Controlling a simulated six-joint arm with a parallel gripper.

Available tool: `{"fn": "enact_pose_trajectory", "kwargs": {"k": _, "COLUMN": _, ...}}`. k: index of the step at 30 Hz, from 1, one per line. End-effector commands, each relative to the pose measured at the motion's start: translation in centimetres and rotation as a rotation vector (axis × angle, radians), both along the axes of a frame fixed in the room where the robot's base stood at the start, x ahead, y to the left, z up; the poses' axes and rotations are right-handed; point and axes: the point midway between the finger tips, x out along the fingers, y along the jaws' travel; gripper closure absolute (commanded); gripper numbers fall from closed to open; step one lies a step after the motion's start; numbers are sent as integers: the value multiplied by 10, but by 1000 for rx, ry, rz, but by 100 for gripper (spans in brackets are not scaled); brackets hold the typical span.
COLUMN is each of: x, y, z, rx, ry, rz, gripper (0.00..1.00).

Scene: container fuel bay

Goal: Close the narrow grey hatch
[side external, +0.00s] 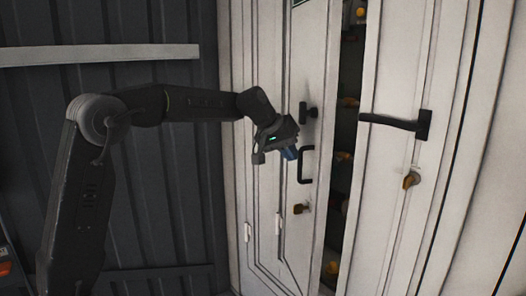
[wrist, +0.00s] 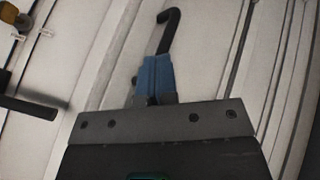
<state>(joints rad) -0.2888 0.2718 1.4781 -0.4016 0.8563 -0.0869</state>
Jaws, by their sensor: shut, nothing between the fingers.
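The narrow grey hatch (side external: 265,95) is the pale panel left of a dark gap in the side view; it stands ajar. It carries a black D-shaped handle (side external: 304,165), with a black latch above and a brass-coloured lock below. My gripper (side external: 291,154) is at the hatch face, just left of the handle, fingers pointing towards it. In the wrist view the blue fingers (wrist: 155,78) are together and empty, with a bent black bar, likely the handle (wrist: 169,28), just beyond their tips. I cannot tell whether they touch it.
The gap shows dark shelves with yellow items (side external: 344,157). Right of it, a wider pale door (side external: 390,80) has a long black lever (side external: 395,122) and a brass-coloured lock (side external: 411,180). A dark ribbed wall (side external: 170,200) with a pale rail (side external: 100,55) lies behind my arm.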

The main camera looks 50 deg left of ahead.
Motion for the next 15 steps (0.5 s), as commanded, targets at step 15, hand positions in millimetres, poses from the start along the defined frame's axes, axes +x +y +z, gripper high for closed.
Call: {"fn": "enact_pose_trajectory", "kwargs": {"k": 15, "x": 77, "y": -39, "z": -1, "rx": 1, "ry": -1, "rz": 306, "gripper": 100}}
